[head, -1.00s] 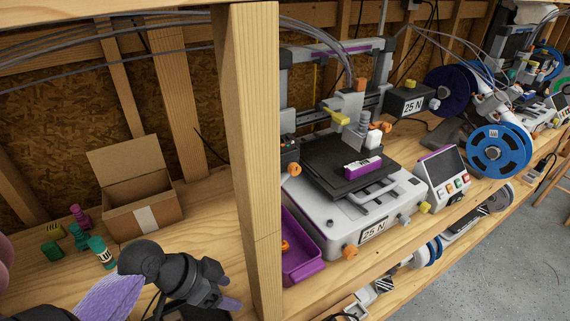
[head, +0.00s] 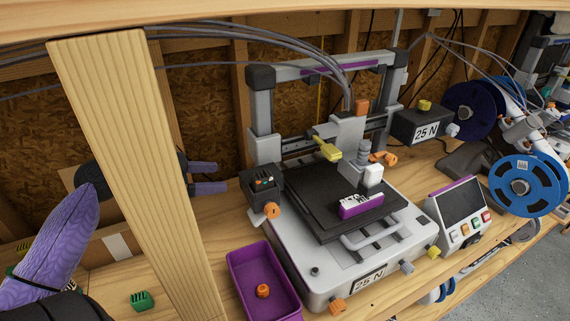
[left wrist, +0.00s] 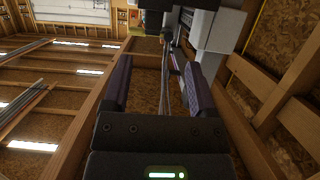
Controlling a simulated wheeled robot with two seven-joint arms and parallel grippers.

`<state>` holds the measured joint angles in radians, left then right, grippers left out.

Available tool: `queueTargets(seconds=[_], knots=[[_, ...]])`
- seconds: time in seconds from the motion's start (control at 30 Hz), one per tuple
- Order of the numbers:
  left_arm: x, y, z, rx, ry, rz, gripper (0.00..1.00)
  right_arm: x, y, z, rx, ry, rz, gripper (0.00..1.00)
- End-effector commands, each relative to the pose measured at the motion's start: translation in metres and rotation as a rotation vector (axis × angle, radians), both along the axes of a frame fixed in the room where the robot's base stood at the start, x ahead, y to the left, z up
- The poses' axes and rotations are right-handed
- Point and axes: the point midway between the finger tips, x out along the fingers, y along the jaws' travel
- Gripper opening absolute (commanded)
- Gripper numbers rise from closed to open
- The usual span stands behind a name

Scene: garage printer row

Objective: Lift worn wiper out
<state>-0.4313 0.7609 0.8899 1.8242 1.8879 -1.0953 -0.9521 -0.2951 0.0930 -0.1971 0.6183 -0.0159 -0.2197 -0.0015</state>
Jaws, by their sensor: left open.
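The printer (head: 310,283) stands right of the wooden post. A small dark holder (head: 262,190) with slots and tiny coloured bits is on the left side of its bed; I cannot tell for sure which part is the worn wiper. My left gripper (head: 213,177) reaches behind the post, and its two purple fingers point right toward the holder, apart and empty. In the left wrist view the open fingers (left wrist: 160,75) have nothing between them. My right gripper is not in view.
The wooden post (head: 130,170) crosses in front of my left arm. A purple tray (head: 240,262) holding an orange piece (head: 263,291) sits left of the printer. A purple-white block (head: 361,206) lies on the black bed (head: 320,215). A green piece (head: 141,300) is at lower left.

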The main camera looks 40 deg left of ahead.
Motion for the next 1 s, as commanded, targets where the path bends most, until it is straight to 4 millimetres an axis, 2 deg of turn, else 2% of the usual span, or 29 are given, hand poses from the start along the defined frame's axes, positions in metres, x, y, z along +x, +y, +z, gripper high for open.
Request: queueTargets(seconds=[0.33,0.53,0.8,0.83,0.87,1.0], knots=[[0.044,-0.026,-0.015,0.000,0.002,-0.003,0.74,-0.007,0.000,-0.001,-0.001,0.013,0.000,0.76],[0.074,-0.048,-0.025,0.000,0.000,-0.002,0.74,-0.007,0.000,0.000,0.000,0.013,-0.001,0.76],[0.081,-0.052,-0.029,-0.001,0.003,0.000,0.74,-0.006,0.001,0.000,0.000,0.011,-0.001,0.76],[0.081,-0.052,-0.029,-0.001,0.003,0.000,0.71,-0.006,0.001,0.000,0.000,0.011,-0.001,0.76],[0.081,-0.052,-0.029,-0.001,0.003,0.000,0.65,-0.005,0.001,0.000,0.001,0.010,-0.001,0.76],[0.081,-0.052,-0.029,-0.001,0.003,0.000,0.35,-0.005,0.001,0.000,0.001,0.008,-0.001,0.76]])
